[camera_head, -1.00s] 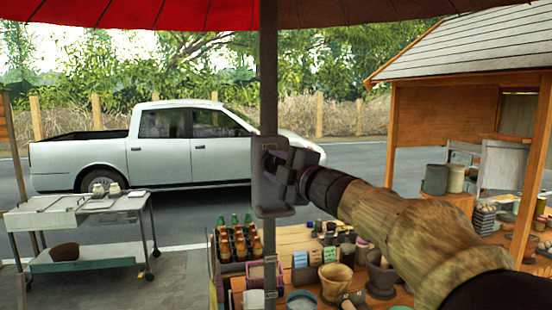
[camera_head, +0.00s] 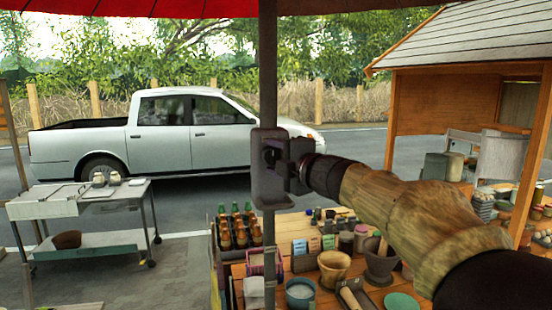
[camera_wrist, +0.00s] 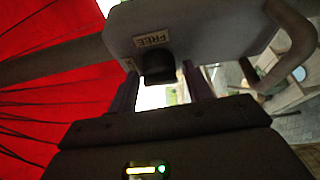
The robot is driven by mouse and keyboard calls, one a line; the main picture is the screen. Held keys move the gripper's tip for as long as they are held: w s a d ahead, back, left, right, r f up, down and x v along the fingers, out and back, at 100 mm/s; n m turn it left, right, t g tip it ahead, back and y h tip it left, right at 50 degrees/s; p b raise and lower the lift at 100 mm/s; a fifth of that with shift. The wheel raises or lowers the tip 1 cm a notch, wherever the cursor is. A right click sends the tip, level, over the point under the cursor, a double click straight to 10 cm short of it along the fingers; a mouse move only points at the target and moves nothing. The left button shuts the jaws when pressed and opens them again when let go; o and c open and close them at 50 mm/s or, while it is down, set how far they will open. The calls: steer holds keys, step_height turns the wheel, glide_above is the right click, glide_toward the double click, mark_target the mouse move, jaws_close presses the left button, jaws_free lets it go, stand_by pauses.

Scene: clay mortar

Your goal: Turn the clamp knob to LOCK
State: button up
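The clamp is a grey rounded plate (camera_head: 266,190) on the dark pole in the head view. In the wrist view the plate (camera_wrist: 205,25) fills the top, with an upside-down FREE label (camera_wrist: 153,40). The dark clamp knob (camera_wrist: 158,68) sticks out just below that label. My gripper (camera_head: 290,165) is at the plate's right side in the head view. In the wrist view my gripper (camera_wrist: 160,80) is open, one finger on each side of the knob with small gaps showing. A LOCK label cannot be read; part of the knob is in shadow.
The pole (camera_head: 268,60) carries a red canopy (camera_head: 130,8). Below is a wooden table with a crate of bottles (camera_head: 235,232), a pot (camera_head: 333,268) and a mortar (camera_head: 380,260). A metal cart (camera_head: 85,205) stands left. The wrist view shows a curved handle-like bar (camera_wrist: 292,45).

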steer(key=shift+o, duration=0.5)
steer(key=shift+s+d, duration=0.15)
steer(key=b+v, duration=0.5)
steer(key=v, duration=1.2)
steer(key=shift+d+f, duration=0.1)
steer(key=shift+d, duration=0.05)
